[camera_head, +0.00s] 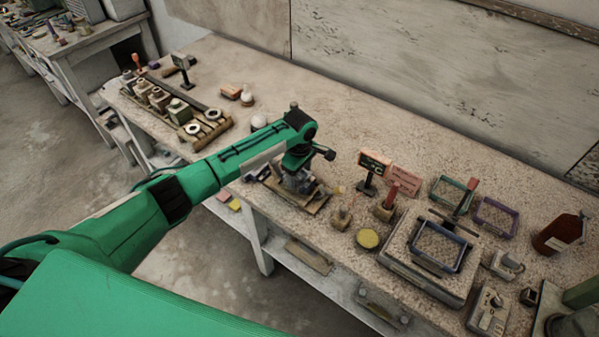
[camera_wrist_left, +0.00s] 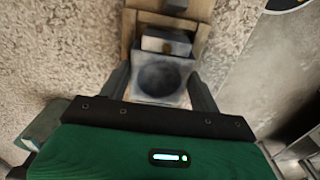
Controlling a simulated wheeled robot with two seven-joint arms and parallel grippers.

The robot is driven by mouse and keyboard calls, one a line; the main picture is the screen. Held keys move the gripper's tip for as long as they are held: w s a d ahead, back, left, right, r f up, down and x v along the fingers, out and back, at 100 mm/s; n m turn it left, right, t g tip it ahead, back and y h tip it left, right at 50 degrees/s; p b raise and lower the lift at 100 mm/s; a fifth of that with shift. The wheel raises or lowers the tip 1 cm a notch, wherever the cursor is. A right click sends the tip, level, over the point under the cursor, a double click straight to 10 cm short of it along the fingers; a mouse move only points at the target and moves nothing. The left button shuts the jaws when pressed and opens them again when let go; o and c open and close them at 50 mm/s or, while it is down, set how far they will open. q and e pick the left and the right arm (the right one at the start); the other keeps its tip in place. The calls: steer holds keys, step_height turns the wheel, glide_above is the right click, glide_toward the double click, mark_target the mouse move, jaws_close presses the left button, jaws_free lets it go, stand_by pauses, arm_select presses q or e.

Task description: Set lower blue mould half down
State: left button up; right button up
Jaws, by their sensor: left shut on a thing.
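My left gripper (camera_head: 297,184) is over the near edge of the workbench, above a wooden tray (camera_head: 316,208). In the left wrist view the left gripper (camera_wrist_left: 161,80) has a finger on each side of a blue-grey mould half (camera_wrist_left: 160,77) and is shut on it. The mould half has a round hollow facing the camera. The wooden tray (camera_wrist_left: 127,38) shows beneath and beyond it, and a pale-topped block (camera_wrist_left: 166,43) sits just past the mould half. Whether the mould half touches the tray cannot be told. In the head view the arm mostly hides it. My right gripper is out of view.
A white sphere (camera_head: 259,122) stands behind the arm. To the right are a small dark sign (camera_head: 374,165), a yellow disc (camera_head: 367,238) and a large scale-like box with a blue-rimmed tray (camera_head: 438,247). A rack of pots (camera_head: 180,112) stands at left. The bench's back middle is clear.

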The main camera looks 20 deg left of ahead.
arm_select(q)
steer(key=shift+f, duration=0.5)
stand_by(0.4)
steer(key=shift+f+b, duration=0.45)
steer(key=shift+f, duration=0.3)
steer(key=o, duration=1.2)
steer(key=shift+r+p, duration=2.05)
steer(key=shift+p, duration=0.55)
steer(key=shift+f, duration=0.1)
